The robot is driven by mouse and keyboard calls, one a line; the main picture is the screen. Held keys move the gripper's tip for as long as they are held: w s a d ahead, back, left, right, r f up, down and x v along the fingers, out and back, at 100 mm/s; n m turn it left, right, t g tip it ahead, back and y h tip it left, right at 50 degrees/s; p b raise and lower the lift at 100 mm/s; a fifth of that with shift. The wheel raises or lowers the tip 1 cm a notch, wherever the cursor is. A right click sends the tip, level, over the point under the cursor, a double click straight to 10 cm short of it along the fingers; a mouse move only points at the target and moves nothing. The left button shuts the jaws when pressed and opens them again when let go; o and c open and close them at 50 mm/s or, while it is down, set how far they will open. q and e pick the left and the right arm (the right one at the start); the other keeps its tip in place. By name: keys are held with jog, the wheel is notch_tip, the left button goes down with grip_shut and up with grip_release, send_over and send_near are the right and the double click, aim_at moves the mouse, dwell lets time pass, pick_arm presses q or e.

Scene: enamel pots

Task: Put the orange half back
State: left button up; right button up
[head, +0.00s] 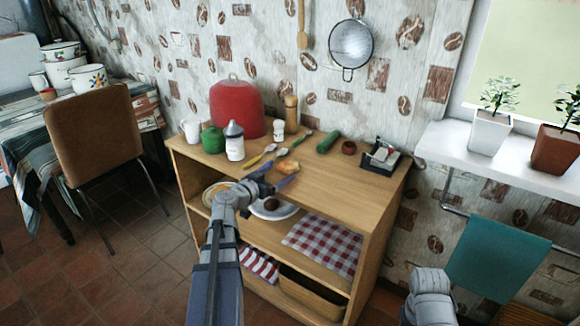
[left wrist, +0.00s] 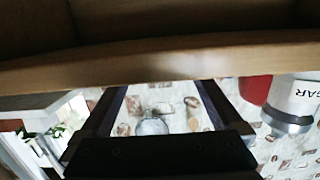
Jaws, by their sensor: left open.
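A small orange-tan piece (head: 288,166) lies on the top of the wooden shelf unit (head: 345,175), near its front edge. It may be the orange half, but it is too small to tell. My left gripper (head: 277,177) is just in front of this piece at the shelf's front edge, open with nothing visible between its fingers. In the left wrist view the open fingers (left wrist: 163,108) frame the wall and strainer, with the shelf board's edge across the top; no orange half shows there. My right gripper is out of view; only part of my right arm shows.
Around the piece stand a sugar jar (head: 234,141), a green pot (head: 213,139), a red cover (head: 238,108), spoons (head: 260,156) and a black tray (head: 381,158). The lower shelf holds a plate with a dark round thing (head: 271,204) and a checked cloth (head: 322,247).

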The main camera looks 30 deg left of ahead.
aim_at(283, 168)
pick_arm(q)
jog(key=shift+w+f, duration=0.15)
jog(key=shift+w, duration=1.3)
jog(key=shift+w+f, duration=0.1)
jog(key=shift+w, duration=1.3)
jog(key=shift+s, duration=0.1)
jog(key=c, duration=1.3)
jog(key=shift+r, duration=0.1)
notch_tip(283, 168, up, 10)
jog(key=p, duration=1)
